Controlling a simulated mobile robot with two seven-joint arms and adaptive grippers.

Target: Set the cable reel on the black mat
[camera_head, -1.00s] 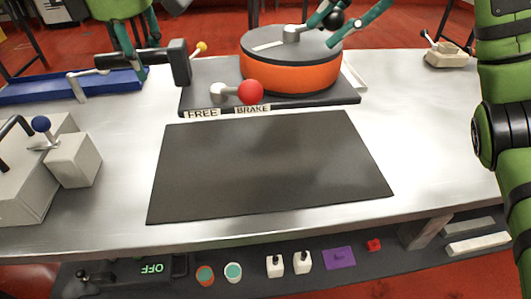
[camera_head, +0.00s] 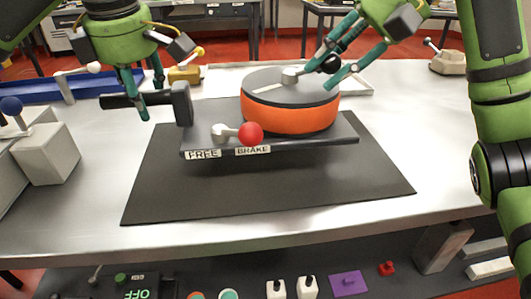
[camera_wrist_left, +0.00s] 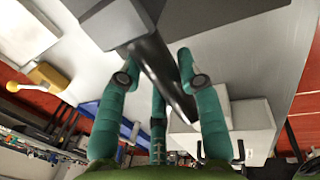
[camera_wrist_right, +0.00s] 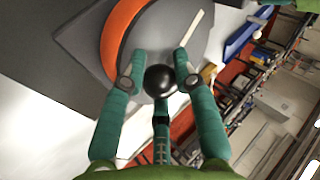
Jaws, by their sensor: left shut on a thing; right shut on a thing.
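The cable reel (camera_head: 290,115) is an orange drum with a grey top on a dark base plate (camera_head: 215,143), which carries a red-knobbed brake lever (camera_head: 250,133). The base is over the back half of the black mat (camera_head: 270,200) and appears raised above it, with a dark shadow beneath. My left gripper (camera_head: 152,100) is shut on the black side handle (camera_head: 125,101), also visible in the left wrist view (camera_wrist_left: 165,75). My right gripper (camera_head: 322,76) is shut on the black crank knob (camera_head: 331,64), which shows in the right wrist view (camera_wrist_right: 160,80).
Grey blocks with a blue-knobbed lever (camera_head: 12,106) stand at the left. A blue tray (camera_head: 30,90) lies behind them. A white tray (camera_head: 355,85) is behind the reel. A beige lever box (camera_head: 447,62) stands at the back right. The table right of the mat is clear.

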